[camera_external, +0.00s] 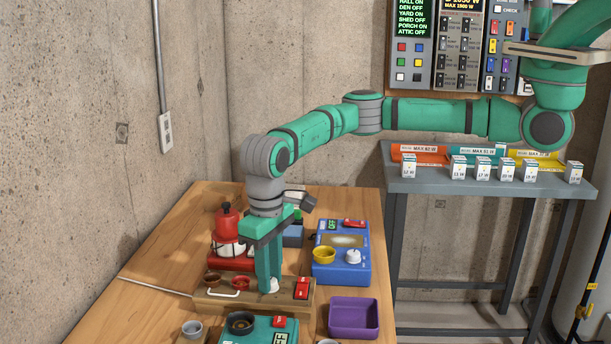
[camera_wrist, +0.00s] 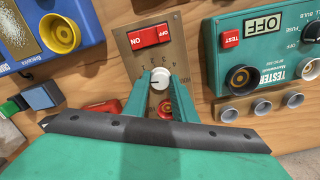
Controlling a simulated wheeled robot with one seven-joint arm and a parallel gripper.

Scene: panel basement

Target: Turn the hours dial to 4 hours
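The white hours dial (camera_wrist: 159,78) is on the wooden-framed panel (camera_wrist: 143,42), with small numbers printed in an arc around it. It has a short dark mark near its left side; which number this points to is too small to tell. My gripper (camera_wrist: 160,80) reaches down over the panel, one green finger on each side of the dial; the dial fills the gap and the fingers appear shut on it. In the external view my gripper (camera_external: 270,284) points straight down at the panel (camera_external: 216,302), and the dial is mostly hidden by the fingers.
Red switches (camera_wrist: 150,36) sit beside the dial; a red round part (camera_wrist: 166,108) lies on the other side. A blue device (camera_external: 342,268), a teal tester (camera_external: 250,335), a purple tray (camera_external: 353,318) and a red device (camera_external: 229,250) crowd around. A shelf (camera_external: 440,183) stands right.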

